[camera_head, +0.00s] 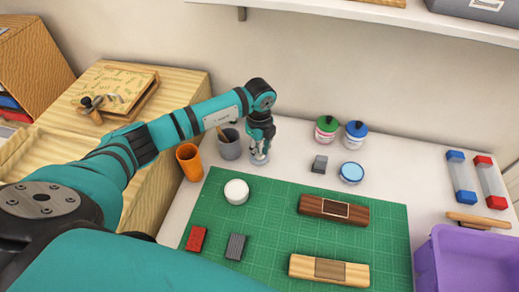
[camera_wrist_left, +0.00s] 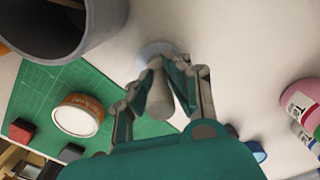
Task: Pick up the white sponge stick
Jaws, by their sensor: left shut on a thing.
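The white sponge stick (camera_wrist_left: 160,98) is a pale, rounded handle between the fingers of my left gripper (camera_wrist_left: 160,82) in the left wrist view. A pale bluish disc shows at its far end. In the head view my left gripper (camera_head: 260,143) points down over the white table, right of the grey cup. The pale base of the stick (camera_head: 259,159) shows just below the fingertips, at or close to the table; I cannot tell if it touches. The gripper is shut on the stick, and its fingers hide part of the handle. My right gripper is not in view.
The grey cup (camera_head: 229,149) stands close left of the gripper, with an orange cup (camera_head: 187,164) beyond it. A green mat (camera_head: 275,215) in front carries a white round tub (camera_head: 236,191) and several blocks. Jars (camera_head: 326,131) stand to the right.

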